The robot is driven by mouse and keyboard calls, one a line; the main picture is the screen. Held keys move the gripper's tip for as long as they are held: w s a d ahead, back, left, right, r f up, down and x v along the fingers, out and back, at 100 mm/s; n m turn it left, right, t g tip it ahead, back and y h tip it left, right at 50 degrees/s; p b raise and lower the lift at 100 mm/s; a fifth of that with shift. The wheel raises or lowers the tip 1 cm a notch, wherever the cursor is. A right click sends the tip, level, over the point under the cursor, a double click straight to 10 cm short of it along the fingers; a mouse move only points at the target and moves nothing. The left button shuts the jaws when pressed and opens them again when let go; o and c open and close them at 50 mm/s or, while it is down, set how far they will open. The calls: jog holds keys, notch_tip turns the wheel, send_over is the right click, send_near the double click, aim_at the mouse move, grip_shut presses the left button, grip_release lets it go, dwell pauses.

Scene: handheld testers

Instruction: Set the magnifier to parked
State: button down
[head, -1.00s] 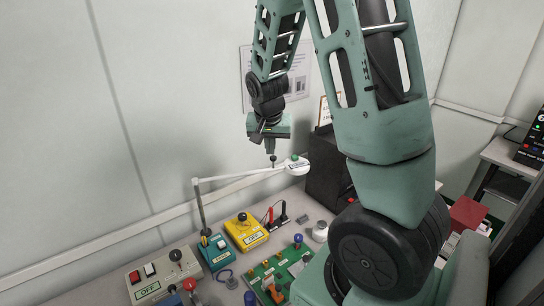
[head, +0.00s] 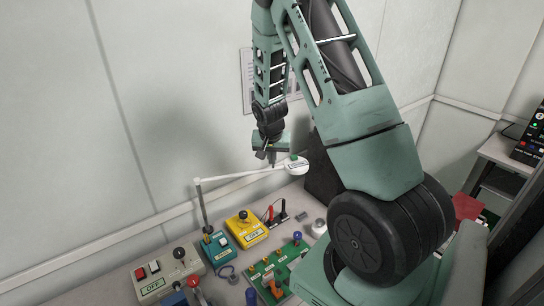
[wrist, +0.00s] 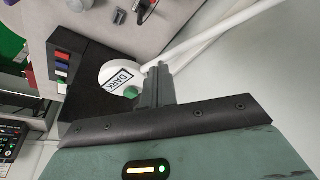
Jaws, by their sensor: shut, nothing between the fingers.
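The magnifier is a white jointed arm on a post, with a round white head (head: 292,166) bearing a green knob and a small label. In the wrist view the head (wrist: 112,77) has a label that seems to read "DARK", and its green knob sits close to the fingers. The white arm (head: 235,176) runs left from the head to the post. My gripper (head: 271,163) is shut and empty, pointing down just left of the head, by the white arm. In the wrist view the fingertips (wrist: 157,70) overlap the arm near the head; I cannot tell whether they touch.
A yellow box (head: 246,227), a teal box (head: 219,247), a grey switch box (head: 166,274) and a green board (head: 277,266) stand on the bench below. A black block (head: 322,172) is right of the head. The wall is close behind.

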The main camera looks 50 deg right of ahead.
jog(key=w+d+n+b, duration=0.1)
jog(key=w+d+n, duration=0.1)
jog(key=w+d, duration=0.2)
jog(key=shift+w+t, duration=0.4)
jog(key=shift+w, duration=0.6)
jog(key=shift+r, duration=0.15)
jog(key=shift+a, duration=0.15)
